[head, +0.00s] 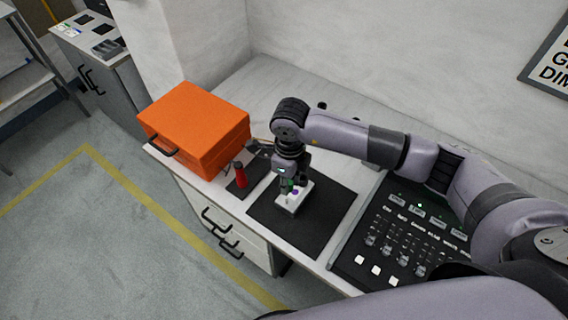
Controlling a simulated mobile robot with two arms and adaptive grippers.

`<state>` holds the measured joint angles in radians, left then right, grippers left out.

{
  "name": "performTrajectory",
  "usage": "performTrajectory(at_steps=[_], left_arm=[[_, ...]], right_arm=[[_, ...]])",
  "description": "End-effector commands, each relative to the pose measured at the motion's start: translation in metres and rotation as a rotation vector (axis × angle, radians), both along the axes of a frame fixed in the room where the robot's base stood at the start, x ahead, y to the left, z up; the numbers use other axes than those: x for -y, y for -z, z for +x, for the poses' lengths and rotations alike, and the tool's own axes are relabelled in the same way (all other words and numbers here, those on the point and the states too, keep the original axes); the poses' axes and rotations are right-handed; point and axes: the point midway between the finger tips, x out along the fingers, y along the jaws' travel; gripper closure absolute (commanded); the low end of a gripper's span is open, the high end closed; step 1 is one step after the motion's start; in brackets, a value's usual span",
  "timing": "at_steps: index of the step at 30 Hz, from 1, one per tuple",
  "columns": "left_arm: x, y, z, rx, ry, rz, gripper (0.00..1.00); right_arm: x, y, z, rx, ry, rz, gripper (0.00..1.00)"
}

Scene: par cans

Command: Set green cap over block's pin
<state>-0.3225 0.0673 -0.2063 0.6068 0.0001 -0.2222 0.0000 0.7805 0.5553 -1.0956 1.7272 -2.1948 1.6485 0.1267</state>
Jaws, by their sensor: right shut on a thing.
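My right gripper (290,177) points down above the black mat and is shut on the small green cap (290,186). The cap is mostly hidden by the fingers. Just below it is the white block (291,204) on the mat, with a small purple piece (296,191) near its top. The block's pin is too small and too covered to make out, and I cannot tell whether the cap touches it. My left gripper is not in view.
The black mat (325,215) is clear around the block. To its left, a red bottle-like object (240,175) stands on a smaller dark mat beside an orange case (197,125). A black control panel (405,235) lies to the right. The counter's front edge is close.

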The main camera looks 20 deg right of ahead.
Motion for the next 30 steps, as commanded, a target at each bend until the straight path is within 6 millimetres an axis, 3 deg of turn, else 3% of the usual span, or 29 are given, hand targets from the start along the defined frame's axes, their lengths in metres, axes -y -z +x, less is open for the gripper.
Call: performTrajectory(at_steps=[6,10,23,30], left_arm=[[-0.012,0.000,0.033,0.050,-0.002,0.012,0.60],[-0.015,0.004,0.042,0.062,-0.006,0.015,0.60],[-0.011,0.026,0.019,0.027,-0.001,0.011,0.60],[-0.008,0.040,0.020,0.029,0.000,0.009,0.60]], right_arm=[[0.001,0.007,-0.001,0.001,-0.003,-0.001,1.00],[0.000,0.014,-0.002,0.000,-0.003,0.000,1.00],[0.000,0.047,-0.001,0.000,-0.001,0.000,1.00],[0.000,0.063,-0.001,0.001,-0.002,-0.001,1.00]])
